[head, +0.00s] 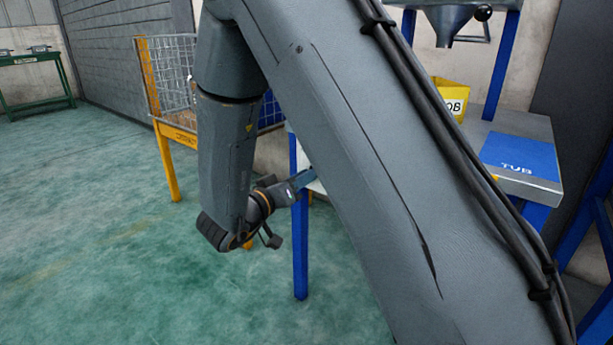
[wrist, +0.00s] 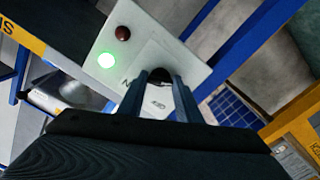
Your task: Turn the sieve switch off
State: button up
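The switch box is a pale grey panel (wrist: 150,28) in the wrist view. It carries a lit green lamp (wrist: 106,60) and a dark red, unlit lamp (wrist: 122,33). Part of a printed marking, an N, shows beside my gripper's left finger. My gripper (wrist: 160,78) is at the panel, its two fingers apart. A small black knob (wrist: 160,74) shows between the fingertips; I cannot tell whether they touch it. A tilted label shows between the fingers. In the head view my gripper (head: 306,178) is by a blue leg, and the panel is mostly hidden behind my arm.
A blue-legged bench with a blue TUB mat (head: 520,155) stands at the right, with a yellow bin (head: 452,98) and a metal hopper (head: 447,22). A wire cage on a yellow stand (head: 168,165) is left of my arm. The green floor (head: 90,230) at the left is clear.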

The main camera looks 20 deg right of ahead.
jog(key=shift+c, duration=0.5)
jog(key=shift+r+m+p, duration=0.1)
jog(key=shift+m+p, duration=0.3)
jog(key=shift+p, duration=0.1)
jog(key=shift+m+p, duration=5.05)
jog(key=shift+m, duration=2.55)
jog(key=o, duration=1)
jog(key=shift+o, duration=0.2)
